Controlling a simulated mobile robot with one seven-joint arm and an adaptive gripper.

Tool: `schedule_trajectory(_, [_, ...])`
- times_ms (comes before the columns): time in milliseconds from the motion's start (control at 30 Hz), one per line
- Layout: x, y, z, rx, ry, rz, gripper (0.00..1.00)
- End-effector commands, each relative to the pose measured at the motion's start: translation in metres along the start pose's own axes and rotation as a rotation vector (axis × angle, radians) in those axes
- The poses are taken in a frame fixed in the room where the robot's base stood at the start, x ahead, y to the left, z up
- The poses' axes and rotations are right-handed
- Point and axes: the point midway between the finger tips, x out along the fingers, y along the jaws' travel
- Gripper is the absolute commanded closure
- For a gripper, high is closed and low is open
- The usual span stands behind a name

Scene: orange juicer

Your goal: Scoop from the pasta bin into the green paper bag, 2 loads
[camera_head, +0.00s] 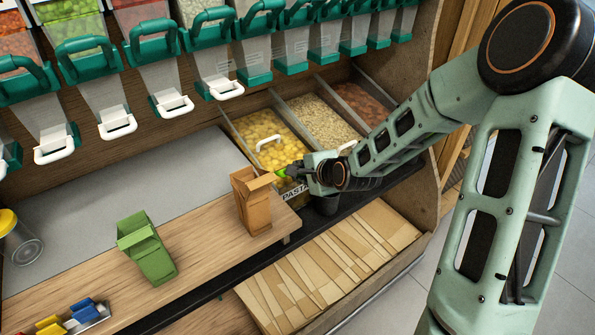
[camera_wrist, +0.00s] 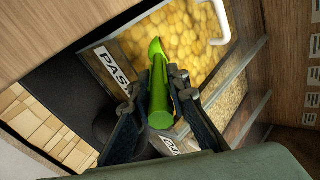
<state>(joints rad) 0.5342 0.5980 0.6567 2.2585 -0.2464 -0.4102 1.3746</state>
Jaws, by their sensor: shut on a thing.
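The pasta bin (camera_head: 262,128) holds yellow pasta and has a PASTA label on its front; it also shows in the wrist view (camera_wrist: 192,30). My gripper (camera_head: 296,172) is at the bin's front edge, shut on a green scoop (camera_wrist: 159,95). The scoop's handle is between the fingers and its head points toward the pasta; whether it touches the pasta or carries any I cannot tell. In the head view only a small green part of the scoop shows. The green paper bag (camera_head: 147,252) stands open on the wooden counter at the lower left, apart from my gripper.
A brown paper bag (camera_head: 253,203) stands on the counter between the green bag and my gripper. Other open bins (camera_head: 318,120) lie right of the pasta. Dispensers with green handles (camera_head: 165,65) hang above. A yellow-lidded jar (camera_head: 18,238) and clips (camera_head: 75,318) are at left.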

Motion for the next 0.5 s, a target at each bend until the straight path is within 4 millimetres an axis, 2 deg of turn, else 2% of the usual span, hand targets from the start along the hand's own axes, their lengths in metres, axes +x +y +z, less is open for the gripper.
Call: schedule_trajectory(500, [-0.038,-0.014,-0.002,0.010,-0.021,-0.120,1.00])
